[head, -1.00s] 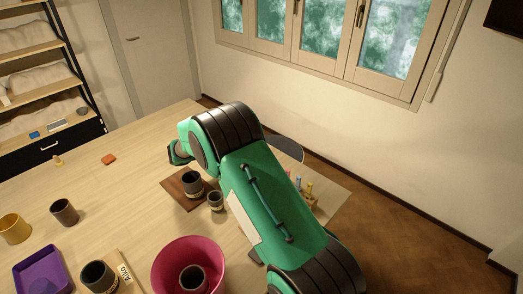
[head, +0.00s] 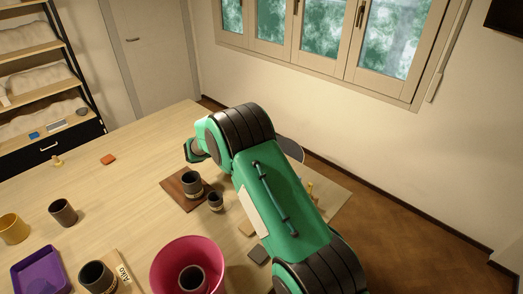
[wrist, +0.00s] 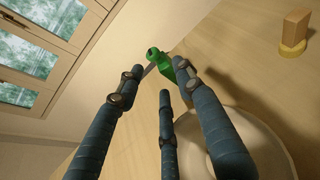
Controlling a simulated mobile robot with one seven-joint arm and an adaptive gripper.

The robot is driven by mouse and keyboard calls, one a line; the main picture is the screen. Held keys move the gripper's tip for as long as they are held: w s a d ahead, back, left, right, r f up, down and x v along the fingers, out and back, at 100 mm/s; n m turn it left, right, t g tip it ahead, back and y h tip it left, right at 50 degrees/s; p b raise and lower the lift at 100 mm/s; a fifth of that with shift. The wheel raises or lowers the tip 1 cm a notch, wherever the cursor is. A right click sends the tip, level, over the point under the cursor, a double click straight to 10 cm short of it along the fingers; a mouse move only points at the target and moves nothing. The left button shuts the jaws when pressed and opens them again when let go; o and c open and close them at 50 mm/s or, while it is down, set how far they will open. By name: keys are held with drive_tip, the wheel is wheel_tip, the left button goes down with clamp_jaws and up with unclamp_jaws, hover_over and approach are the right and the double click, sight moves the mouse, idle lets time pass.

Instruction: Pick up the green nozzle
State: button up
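The green nozzle (wrist: 170,64) shows in the wrist view at the top centre, beyond my fingertips, with a rounded knob at its upper end. My gripper (wrist: 152,80) has dark blue fingers spread apart, one on the left and two towards the right. The right finger's tip overlaps the nozzle's edge in the picture; I cannot tell if they touch. No finger is closed around it. In the head view my arm hides the nozzle and the fingers.
A pale round vessel (wrist: 270,140) lies partly behind the right finger. A wooden block on a yellow base (wrist: 292,45) stands beyond. The head view shows a pink bowl (head: 168,258), a dark cup (head: 192,182) on a brown board (head: 173,187), and a purple tray (head: 17,271).

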drive_tip(key=shift+b+x, duration=0.45)
drive_tip(key=shift+x, duration=1.9)
clamp_jaws()
